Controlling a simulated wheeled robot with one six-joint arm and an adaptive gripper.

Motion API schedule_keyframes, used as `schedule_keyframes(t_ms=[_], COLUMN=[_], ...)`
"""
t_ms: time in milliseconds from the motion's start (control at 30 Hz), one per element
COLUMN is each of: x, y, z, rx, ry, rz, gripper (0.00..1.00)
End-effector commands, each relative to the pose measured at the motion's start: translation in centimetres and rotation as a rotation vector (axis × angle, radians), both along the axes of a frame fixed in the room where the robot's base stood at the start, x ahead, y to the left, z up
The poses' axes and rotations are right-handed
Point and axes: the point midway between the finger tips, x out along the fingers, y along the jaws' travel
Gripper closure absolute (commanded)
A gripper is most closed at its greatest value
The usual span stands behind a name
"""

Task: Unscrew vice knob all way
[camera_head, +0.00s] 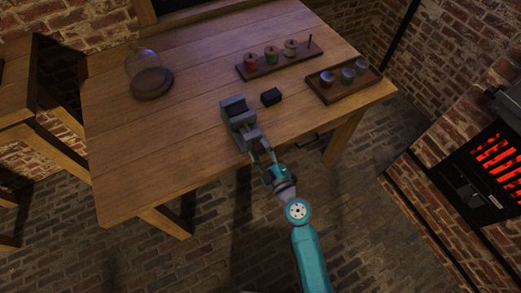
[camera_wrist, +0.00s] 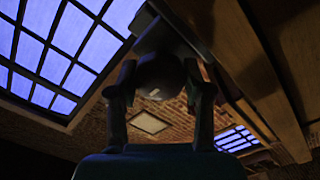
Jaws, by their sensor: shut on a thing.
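A grey vice (camera_head: 238,116) is fixed at the front edge of the wooden table. My gripper (camera_head: 262,156) reaches up to the vice's near end, at the table's edge. In the wrist view my gripper (camera_wrist: 160,92) has its two fingers on either side of a dark round knob (camera_wrist: 160,74) with a small pale mark on it. The fingers are shut on the knob. The knob's screw and the gap between the vice's jaws are too dark to make out.
A small black block (camera_head: 271,96) lies right of the vice. A tray of jars (camera_head: 345,94) and a rack of coloured spools (camera_head: 281,61) stand further right and back. A glass dome on a round base (camera_head: 151,85) stands left. A glowing furnace (camera_head: 490,165) is at far right.

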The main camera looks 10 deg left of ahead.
Motion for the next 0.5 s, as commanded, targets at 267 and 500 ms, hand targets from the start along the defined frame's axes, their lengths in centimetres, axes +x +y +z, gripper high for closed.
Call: schedule_keyframes(t_ms=[267,500], x=[-0.06,-0.03], y=[-0.04,-0.02], z=[-0.21,-0.11], rx=[-0.003,-0.001], ry=[0.002,0.002], rz=[-0.001,-0.001], gripper=[0.85,0.25])
